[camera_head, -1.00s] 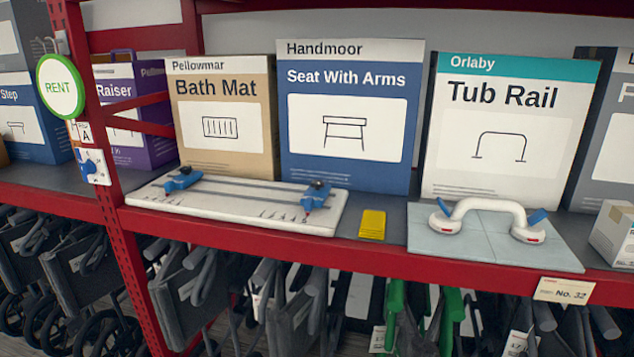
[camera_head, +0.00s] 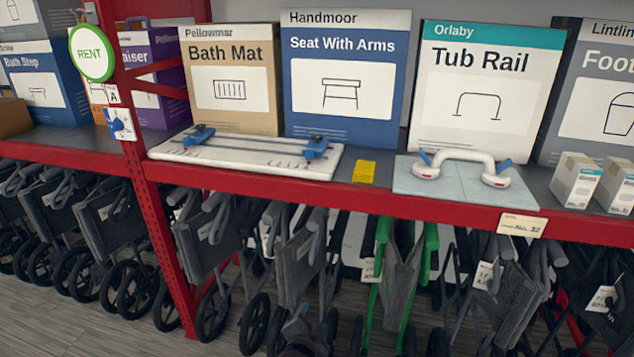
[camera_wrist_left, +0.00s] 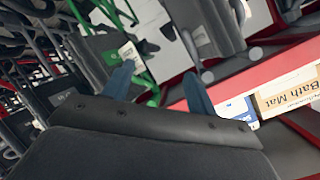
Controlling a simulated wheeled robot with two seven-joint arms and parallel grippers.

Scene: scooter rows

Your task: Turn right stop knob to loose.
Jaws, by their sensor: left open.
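The white board (camera_head: 235,164) with two slide rails lies flat on the shelf in the head view. Its right stop knob (camera_head: 317,148) is blue and sits at the board's right end, with a small red mark below it. The left stop knob (camera_head: 199,134) is also blue and sits near the left end. My left gripper shows in the left wrist view (camera_wrist_left: 160,90), its two blue-grey fingers spread apart with nothing held between them. It is away from the board, among the hanging frames below the shelf edge. My right gripper is not in view.
Boxes stand behind, including Seat With Arms (camera_head: 345,110). A red post (camera_head: 165,240) and folded wheeled frames (camera_head: 300,250) crowd below the shelf.

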